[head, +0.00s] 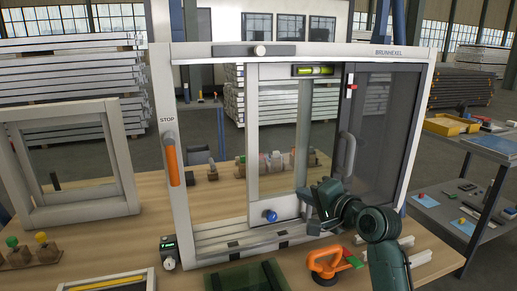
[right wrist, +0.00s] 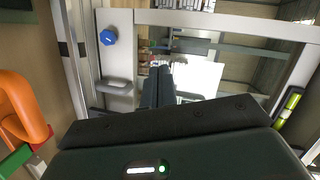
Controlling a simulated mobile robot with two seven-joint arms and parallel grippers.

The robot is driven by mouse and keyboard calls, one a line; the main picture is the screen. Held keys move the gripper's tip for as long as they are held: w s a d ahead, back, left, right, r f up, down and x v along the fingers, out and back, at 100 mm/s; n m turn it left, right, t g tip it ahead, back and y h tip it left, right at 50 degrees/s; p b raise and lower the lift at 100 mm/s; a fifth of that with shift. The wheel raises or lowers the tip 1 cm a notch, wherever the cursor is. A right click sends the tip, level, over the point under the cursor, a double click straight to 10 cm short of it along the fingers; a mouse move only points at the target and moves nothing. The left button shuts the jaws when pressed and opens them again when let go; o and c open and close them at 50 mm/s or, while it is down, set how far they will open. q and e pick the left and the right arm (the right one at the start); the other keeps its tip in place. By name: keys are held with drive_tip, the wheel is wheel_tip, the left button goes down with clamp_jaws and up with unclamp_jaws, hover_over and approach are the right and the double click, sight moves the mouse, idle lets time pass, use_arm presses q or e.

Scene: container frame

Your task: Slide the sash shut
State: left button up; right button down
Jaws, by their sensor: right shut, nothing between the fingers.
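The sash (head: 254,140) is a light-framed glass panel in the middle of the large white frame (head: 160,110). A wide opening lies between it and the left jamb with the STOP label. A blue knob (head: 271,215) sits on its bottom rail and also shows in the right wrist view (right wrist: 108,37). A grey upright handle (head: 346,152) stands near its right edge. My right gripper (head: 316,197) is shut and empty, in front of the sash's lower right corner. In the right wrist view its closed fingers (right wrist: 159,84) are near a grey block (right wrist: 114,87); contact cannot be told. My left gripper is not in view.
An orange handle (head: 172,165) is on the left jamb. A green-yellow level (head: 313,71) is on the sash top. On the bench front are an orange suction lifter (head: 325,262), a dark green pane (head: 246,278) and a small gauge box (head: 168,250). A smaller frame (head: 122,155) leans at left.

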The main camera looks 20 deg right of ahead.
sight(261, 141)
drive_tip(key=w+d+r+m+t, duration=0.2)
drive_tip(key=w+r+m, duration=0.15)
drive_tip(key=r, duration=0.55)
drive_tip(key=shift+n+y, duration=0.25)
drive_tip(key=shift+y, duration=0.15)
drive_tip(key=x, duration=0.9)
drive_tip(key=shift+a+f+p, duration=0.15)
drive_tip(key=shift+a+p, duration=0.1)
drive_tip(key=shift+p, duration=0.15)
drive_tip(key=a, duration=0.3)
drive_tip(key=shift+w+a+p, duration=0.1)
drive_tip(key=shift+w+p, duration=0.1)
drive_tip(key=shift+p, duration=0.2)
drive_tip(key=shift+a, duration=0.3)
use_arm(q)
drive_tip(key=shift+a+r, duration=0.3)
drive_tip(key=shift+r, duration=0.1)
use_arm(e)
drive_tip(key=shift+a, duration=0.15)
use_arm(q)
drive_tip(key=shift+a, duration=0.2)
use_arm(e)
drive_tip(key=shift+a, duration=0.1)
